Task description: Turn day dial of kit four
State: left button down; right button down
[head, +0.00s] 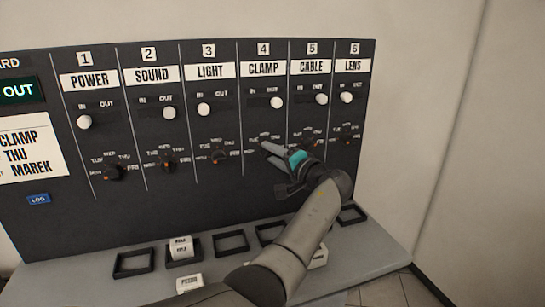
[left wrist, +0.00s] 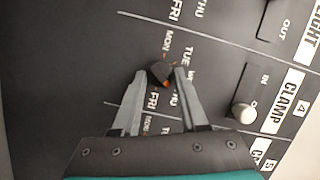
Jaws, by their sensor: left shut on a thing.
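The kit four column, headed CLAMP (head: 263,68), is on the dark board. Its day dial (left wrist: 160,70) is a small dark knob with an orange mark, seen in the left wrist view. The mark points down and slightly right there, toward the THU side near FRI. My left gripper (head: 268,153) is at this dial, its two grey fingers (left wrist: 161,76) shut on either side of the knob. In the head view the gripper hides the knob. My right gripper is not in view.
The CLAMP slider's white knob (head: 277,102) stands at OUT. A card (head: 30,150) reads CLAMP, THU, MAREK. A blue LOG button (head: 38,199) is below it. The CABLE dial (head: 309,143) is close beside my gripper. Dark frames (head: 134,263) and a white tag (head: 189,283) lie on the ledge.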

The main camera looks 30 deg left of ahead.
pick_arm(q)
jog(key=shift+m+y, duration=0.3)
jog(key=shift+m, duration=0.2)
dwell(0.3)
jog(key=shift+c, duration=2.2)
grip_release()
jog(key=shift+d, duration=0.1)
jog(key=b+v, duration=0.2)
jog(key=v, duration=1.3)
jog(key=shift+s+f, duration=0.1)
